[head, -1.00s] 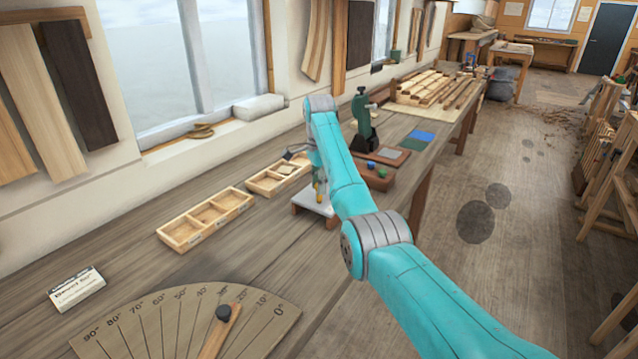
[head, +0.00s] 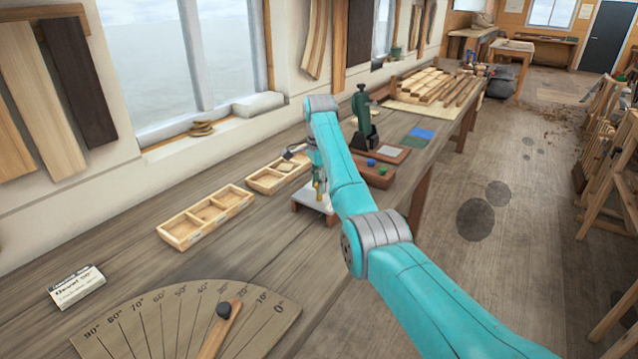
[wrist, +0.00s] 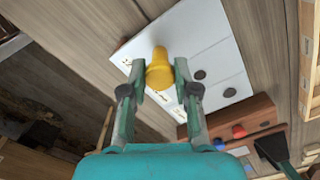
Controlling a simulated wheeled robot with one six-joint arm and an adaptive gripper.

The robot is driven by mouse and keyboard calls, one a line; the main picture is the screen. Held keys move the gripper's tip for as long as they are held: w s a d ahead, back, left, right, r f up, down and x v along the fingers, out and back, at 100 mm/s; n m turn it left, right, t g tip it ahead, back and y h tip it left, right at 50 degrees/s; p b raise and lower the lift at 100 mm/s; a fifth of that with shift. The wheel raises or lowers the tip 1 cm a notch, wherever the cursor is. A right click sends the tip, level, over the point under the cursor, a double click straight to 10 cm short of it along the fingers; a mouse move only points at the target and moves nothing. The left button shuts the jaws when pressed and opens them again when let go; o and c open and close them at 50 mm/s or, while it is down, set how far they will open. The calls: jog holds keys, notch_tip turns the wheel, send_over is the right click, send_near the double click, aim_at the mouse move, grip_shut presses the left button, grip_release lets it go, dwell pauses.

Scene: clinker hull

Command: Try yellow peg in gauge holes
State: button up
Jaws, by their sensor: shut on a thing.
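The yellow peg (wrist: 159,70) is between the fingertips of my gripper (wrist: 160,76), which is shut on it. Its wide round end faces the wrist camera. The white gauge plate (wrist: 210,50) lies beneath, with two dark holes, one (wrist: 200,75) right of my right finger and another (wrist: 229,92) farther right. The peg and fingers cover part of the plate, and I cannot tell whether the peg's lower end is in a hole or above it. In the head view the gripper (head: 319,183) is over the plate (head: 308,200), mostly hidden by my arm.
A brown block (wrist: 255,112) with red and blue pegs stands beside the plate. Two divided wooden trays (head: 205,215) (head: 277,177) lie to the left in the head view. A green clamp-like tool (head: 363,118) stands behind. The bench front left holds a protractor board (head: 180,325).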

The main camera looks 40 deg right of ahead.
jog(key=shift+r, duration=0.15)
jog(key=shift+r, duration=1.35)
